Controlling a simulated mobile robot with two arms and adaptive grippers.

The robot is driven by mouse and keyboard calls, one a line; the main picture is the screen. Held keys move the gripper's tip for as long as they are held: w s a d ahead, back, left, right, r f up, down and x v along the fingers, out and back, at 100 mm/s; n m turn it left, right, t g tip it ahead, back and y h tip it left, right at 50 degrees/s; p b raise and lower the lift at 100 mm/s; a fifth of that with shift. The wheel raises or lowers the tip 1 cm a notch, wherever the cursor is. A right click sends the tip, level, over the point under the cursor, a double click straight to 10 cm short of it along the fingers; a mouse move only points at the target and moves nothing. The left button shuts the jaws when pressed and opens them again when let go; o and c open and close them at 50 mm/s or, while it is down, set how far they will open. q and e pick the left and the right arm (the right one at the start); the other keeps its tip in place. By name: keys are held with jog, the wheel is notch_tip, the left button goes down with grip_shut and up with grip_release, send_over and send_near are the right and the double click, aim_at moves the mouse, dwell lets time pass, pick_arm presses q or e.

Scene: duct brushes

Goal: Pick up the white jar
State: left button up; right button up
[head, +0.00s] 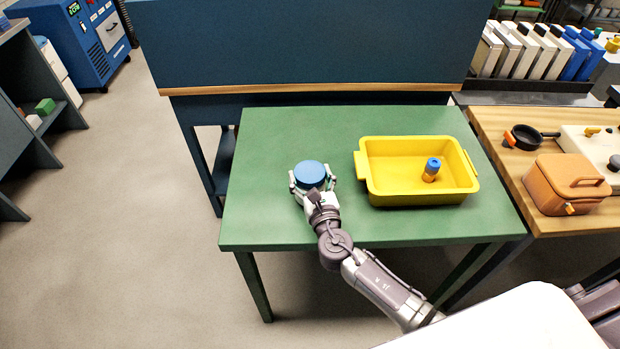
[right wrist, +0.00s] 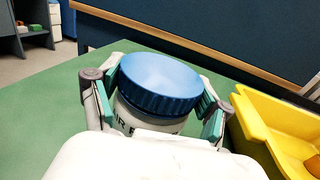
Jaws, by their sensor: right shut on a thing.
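The white jar with a blue ribbed lid (head: 310,173) is at the middle left of the green table (head: 270,130). In the right wrist view the jar's blue lid (right wrist: 160,82) fills the middle, with part of its white body and dark lettering below. My right gripper (head: 313,184) is shut on the jar, one finger on each side of the body just under the lid. The right gripper's fingers also show in the right wrist view (right wrist: 155,112). The jar looks upright; whether its base touches the table is hidden. My left gripper is not in view.
A yellow tray (head: 375,190) stands just right of the jar, with a small blue and orange item (head: 431,170) inside. A dark blue panel (head: 310,45) rises behind the table. A wooden bench with an orange box (head: 567,185) is at the right. The table's left side is clear.

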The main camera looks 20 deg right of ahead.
notch_tip(320, 180, up, 2)
jog(key=shift+r+p, duration=0.2)
jog(key=shift+p, duration=0.15)
jog(key=s+d+r+p, duration=0.1)
jog(key=d+r, duration=0.5)
jog(key=d, duration=0.5)
jog(key=shift+s+d+r+p, duration=0.25)
jog(key=shift+d+r+p, duration=0.05)
jog(key=shift+r, duration=0.05)
jog(key=shift+d, duration=0.1)
